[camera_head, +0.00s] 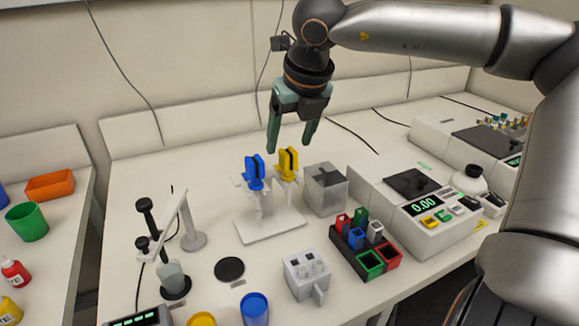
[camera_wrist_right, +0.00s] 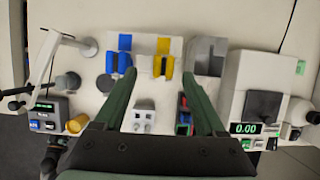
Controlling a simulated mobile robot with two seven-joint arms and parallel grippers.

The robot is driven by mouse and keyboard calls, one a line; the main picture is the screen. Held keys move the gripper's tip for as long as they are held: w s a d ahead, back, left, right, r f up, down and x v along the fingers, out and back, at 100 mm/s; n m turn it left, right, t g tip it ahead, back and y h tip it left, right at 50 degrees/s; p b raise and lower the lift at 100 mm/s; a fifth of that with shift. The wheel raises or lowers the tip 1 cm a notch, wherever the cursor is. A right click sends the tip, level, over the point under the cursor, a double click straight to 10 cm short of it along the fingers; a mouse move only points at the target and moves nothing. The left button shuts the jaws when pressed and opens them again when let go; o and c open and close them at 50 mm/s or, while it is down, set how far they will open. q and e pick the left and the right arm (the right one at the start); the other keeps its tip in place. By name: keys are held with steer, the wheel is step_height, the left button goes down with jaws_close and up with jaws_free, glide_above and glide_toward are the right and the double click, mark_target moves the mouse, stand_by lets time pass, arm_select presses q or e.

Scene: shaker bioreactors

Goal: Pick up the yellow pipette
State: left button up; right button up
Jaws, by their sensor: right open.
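The yellow pipette (camera_head: 288,163) hangs upright on the right side of a white stand (camera_head: 268,227) on the bench. A blue pipette (camera_head: 255,170) hangs beside it on the left. In the right wrist view the yellow pipette (camera_wrist_right: 163,57) and the blue pipette (camera_wrist_right: 118,54) lie beyond the fingertips. My right gripper (camera_head: 290,150) is open and empty, pointing down, with its fingertips just above and around the level of the yellow pipette's top in the head view. Its green fingers also show in the wrist view (camera_wrist_right: 158,78), spread apart. My left gripper is out of view.
A grey box (camera_head: 326,190) stands close right of the pipette stand. A scale (camera_head: 430,215) reading 0.00 is further right. A dark rack with coloured bins (camera_head: 362,245) and a small white block (camera_head: 307,274) are in front. A stand with an arm (camera_head: 192,225) is at left.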

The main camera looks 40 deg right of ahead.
mark_target(288, 151)
steer(key=x, duration=0.4)
steer(key=shift+w+d+f, duration=0.15)
steer(key=shift+d+f, duration=0.1)
steer(key=shift+d, duration=0.05)
jaws_close()
stand_by(0.3)
